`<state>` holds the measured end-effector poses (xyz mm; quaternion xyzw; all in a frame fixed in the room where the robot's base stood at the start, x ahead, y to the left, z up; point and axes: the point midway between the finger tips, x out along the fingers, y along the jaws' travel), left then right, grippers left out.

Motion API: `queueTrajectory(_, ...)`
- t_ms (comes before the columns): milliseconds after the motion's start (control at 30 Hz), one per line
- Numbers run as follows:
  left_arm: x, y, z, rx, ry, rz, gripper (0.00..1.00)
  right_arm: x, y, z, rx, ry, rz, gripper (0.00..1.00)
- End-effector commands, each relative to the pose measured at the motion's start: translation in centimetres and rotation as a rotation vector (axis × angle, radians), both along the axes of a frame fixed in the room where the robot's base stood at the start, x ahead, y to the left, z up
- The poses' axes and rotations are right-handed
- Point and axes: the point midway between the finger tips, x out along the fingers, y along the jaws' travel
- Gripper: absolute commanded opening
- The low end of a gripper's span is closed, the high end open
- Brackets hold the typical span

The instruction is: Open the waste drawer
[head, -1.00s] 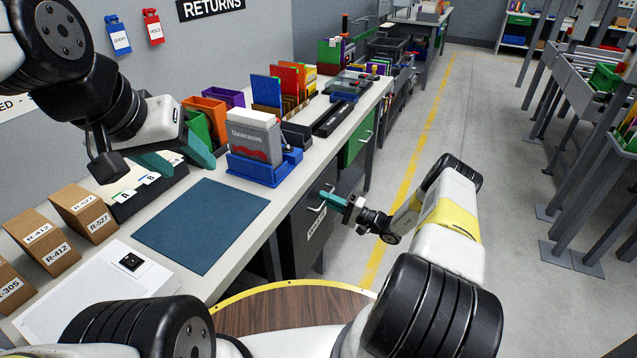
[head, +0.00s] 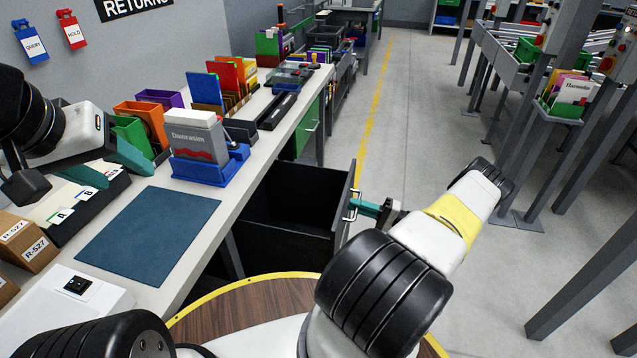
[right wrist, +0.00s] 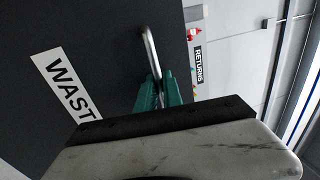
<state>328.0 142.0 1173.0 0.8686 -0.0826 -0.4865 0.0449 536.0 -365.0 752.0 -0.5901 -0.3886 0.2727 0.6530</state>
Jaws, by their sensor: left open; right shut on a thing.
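The waste drawer (head: 287,231) is a dark grey bin under the bench, pulled well out, with its empty-looking inside showing. Its front carries a metal bar handle (head: 351,205) and, in the right wrist view, a white label (right wrist: 68,85) reading "WAST", the rest cut off. My right gripper (head: 364,207) has teal fingers shut on the handle; the fingers also show around the bar in the right wrist view (right wrist: 160,92). My left gripper (head: 105,163) is open and empty, above the left part of the bench by the card files.
The bench (head: 205,245) holds a blue mat (head: 148,236), a white box in a blue holder (head: 208,165), coloured bins and brown boxes. A green drawer front (head: 307,125) is farther along. Grey racks (head: 560,150) stand at right; the aisle floor between is clear.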

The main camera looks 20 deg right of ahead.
Motion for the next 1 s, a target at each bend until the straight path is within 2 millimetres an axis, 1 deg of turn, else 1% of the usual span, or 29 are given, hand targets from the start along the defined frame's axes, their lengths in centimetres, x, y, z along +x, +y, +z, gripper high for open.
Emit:
queueTrajectory(33,0.0,0.0,0.0,0.000,0.000,0.000,0.56,-0.6,-0.8,-0.2,-0.002,0.003,-0.002,0.00)
queueTrajectory(100,0.0,0.0,0.0,0.000,0.000,0.000,0.56,-1.0,-1.4,-0.2,0.000,0.003,-0.002,0.00)
queueTrajectory(233,0.0,0.0,0.0,0.000,0.000,0.000,0.56,-1.7,-2.4,-0.2,0.000,0.003,-0.001,0.00)
queueTrajectory(400,0.0,0.0,0.0,0.000,0.000,0.000,0.56,-1.9,-2.7,-0.2,0.001,0.003,0.001,0.00)
queueTrajectory(667,0.0,0.0,0.0,0.000,0.000,0.000,0.56,-1.9,-2.7,-0.2,0.000,0.004,0.001,0.00)
queueTrajectory(700,0.0,0.0,0.0,0.000,0.000,0.000,0.56,-1.9,-2.7,-0.2,0.000,0.004,0.001,0.13)
queueTrajectory(733,0.0,0.0,0.0,0.000,0.000,0.000,0.56,-1.9,-2.7,-0.2,-0.001,0.003,0.000,0.19)
queueTrajectory(767,0.0,0.0,0.0,0.000,0.000,0.000,0.56,-1.9,-2.7,-0.2,-0.001,0.003,0.000,0.20)
queueTrajectory(1000,0.0,0.0,0.0,0.000,0.000,0.000,0.56,-1.9,-2.8,-0.1,0.000,0.001,0.000,0.20)
